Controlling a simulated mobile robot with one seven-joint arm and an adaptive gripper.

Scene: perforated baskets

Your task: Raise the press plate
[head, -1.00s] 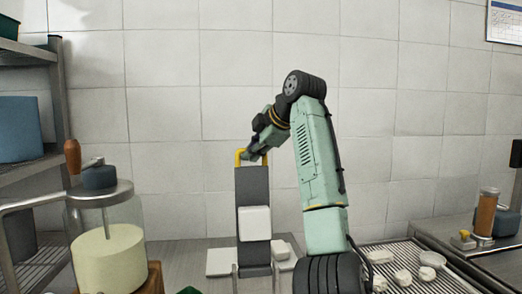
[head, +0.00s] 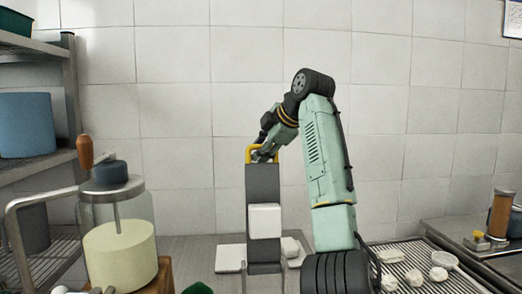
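The press plate, a long dark grey panel (head: 263,189), stands about upright in the middle of the head view. A white block (head: 264,221) is on its near face, and a yellow handle (head: 249,151) is at its top edge. My gripper (head: 262,155) is at the handle, overlapping it in the picture. The fingers are small and dark, so I cannot tell whether they are closed around the handle. A flat white slab (head: 229,258) lies at the foot of the plate, partly hidden behind it.
A glass jar (head: 121,253) with a crank and metal frame stands at the left, before a metal shelf (head: 69,90). A slotted tray (head: 402,283) with several white lumps is at the right. A tiled wall (head: 400,95) closes off the back.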

